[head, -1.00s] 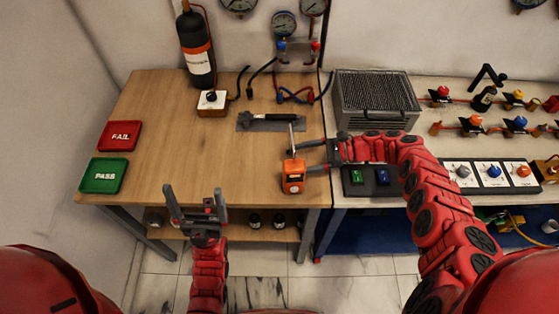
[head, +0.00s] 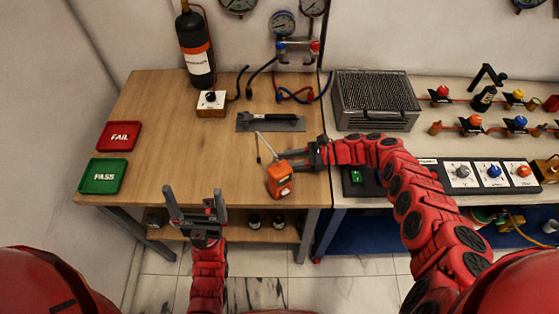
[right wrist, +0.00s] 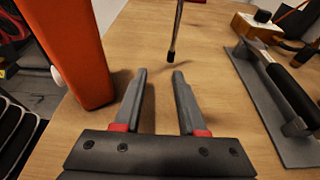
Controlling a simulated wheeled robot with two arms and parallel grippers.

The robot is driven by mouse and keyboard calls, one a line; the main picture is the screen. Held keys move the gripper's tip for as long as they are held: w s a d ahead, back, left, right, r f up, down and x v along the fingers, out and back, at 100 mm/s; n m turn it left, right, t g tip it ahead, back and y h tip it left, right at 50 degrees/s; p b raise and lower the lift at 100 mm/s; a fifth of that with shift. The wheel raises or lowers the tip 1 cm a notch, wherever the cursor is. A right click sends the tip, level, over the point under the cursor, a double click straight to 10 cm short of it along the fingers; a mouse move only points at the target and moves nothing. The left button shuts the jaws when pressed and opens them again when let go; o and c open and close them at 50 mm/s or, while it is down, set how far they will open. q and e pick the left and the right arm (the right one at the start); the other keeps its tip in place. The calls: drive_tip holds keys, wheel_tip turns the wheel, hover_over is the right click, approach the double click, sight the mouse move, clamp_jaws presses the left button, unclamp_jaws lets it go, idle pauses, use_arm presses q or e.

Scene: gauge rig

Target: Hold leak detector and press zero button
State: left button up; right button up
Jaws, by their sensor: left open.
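The orange leak detector (head: 280,181) is near the front edge of the wooden table, looking turned or tilted in the head view. Its thin probe (head: 266,147) rises beside it, up and to the left. My right gripper (head: 287,159) is at its upper right. In the right wrist view the two fingers (right wrist: 160,76) are apart with nothing between them. The detector's orange body (right wrist: 72,50) is left of the fingers, and the dark probe tip (right wrist: 171,56) is just beyond them. My left gripper (head: 194,205) is open and empty at the table's front edge.
Red FAIL (head: 120,136) and green PASS (head: 104,176) trays lie at the left. A grey plate (head: 272,127) with a dark bar, a small knob box (head: 211,104) and a black cylinder (head: 197,50) are behind. A grille box (head: 375,101) stands right. The table's middle-left is clear.

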clamp_jaws()
drive_tip(key=o, duration=1.1)
unclamp_jaws()
drive_tip(key=shift+c, duration=0.2)
